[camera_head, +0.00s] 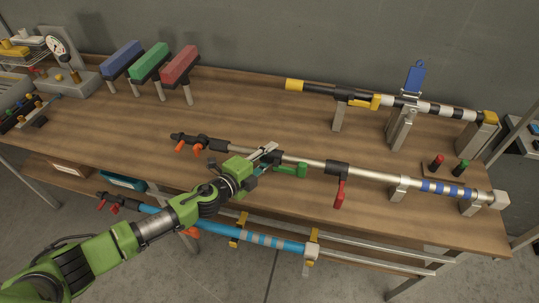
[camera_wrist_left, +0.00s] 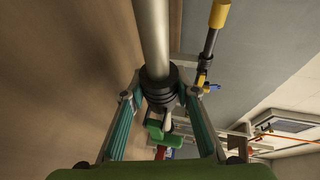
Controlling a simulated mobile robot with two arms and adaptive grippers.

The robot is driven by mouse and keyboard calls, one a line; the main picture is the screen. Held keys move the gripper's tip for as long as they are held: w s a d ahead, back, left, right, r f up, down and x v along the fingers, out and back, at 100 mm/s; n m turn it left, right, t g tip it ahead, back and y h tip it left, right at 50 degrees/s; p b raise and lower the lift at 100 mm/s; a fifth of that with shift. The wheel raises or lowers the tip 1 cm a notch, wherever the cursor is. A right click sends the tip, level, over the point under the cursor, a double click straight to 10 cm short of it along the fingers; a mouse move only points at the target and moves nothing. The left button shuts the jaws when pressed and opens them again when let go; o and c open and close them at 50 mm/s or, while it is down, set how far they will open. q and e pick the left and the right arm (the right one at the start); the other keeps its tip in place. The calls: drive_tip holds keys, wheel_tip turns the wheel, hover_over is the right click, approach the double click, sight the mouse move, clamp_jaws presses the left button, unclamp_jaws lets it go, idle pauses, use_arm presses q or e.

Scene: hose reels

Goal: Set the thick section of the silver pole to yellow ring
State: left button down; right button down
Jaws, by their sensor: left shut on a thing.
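The silver pole (camera_head: 305,162) lies along the front of the table on stands. It has a dark handle end with orange tabs at the left, a black collar with a green lever (camera_head: 290,170), and a black clamp with a red lever (camera_head: 339,192). Blue bands (camera_head: 440,187) mark its right part. No yellow ring shows clearly on it. My left gripper (camera_head: 268,152) is shut at the black collar (camera_wrist_left: 160,88), with a finger on each side in the left wrist view. The green lever (camera_wrist_left: 155,130) shows just below. My right gripper is not in view.
A black pole with yellow parts (camera_head: 320,91) and a blue tag (camera_head: 415,77) stands behind. Blue, green and red blocks (camera_head: 150,61) stand at the back left. A blue pole (camera_head: 220,229) lies below the front edge.

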sight(217, 149)
use_arm(q)
drive_tip(key=w+a+b, duration=0.1)
drive_tip(key=a, duration=0.3)
drive_tip(key=a+b, duration=0.1)
drive_tip(key=a, duration=0.4)
drive_tip(key=w+a+b, duration=0.1)
drive_tip(key=a, duration=0.4)
drive_tip(key=shift+w+f, duration=0.15)
drive_tip(key=shift+w, duration=0.2)
drive_tip(key=shift+a, duration=0.35)
drive_tip(key=c, duration=1.6)
unclamp_jaws()
drive_tip(key=shift+o, duration=0.2)
drive_tip(key=v, duration=1.2)
drive_tip(key=shift+w, duration=0.1)
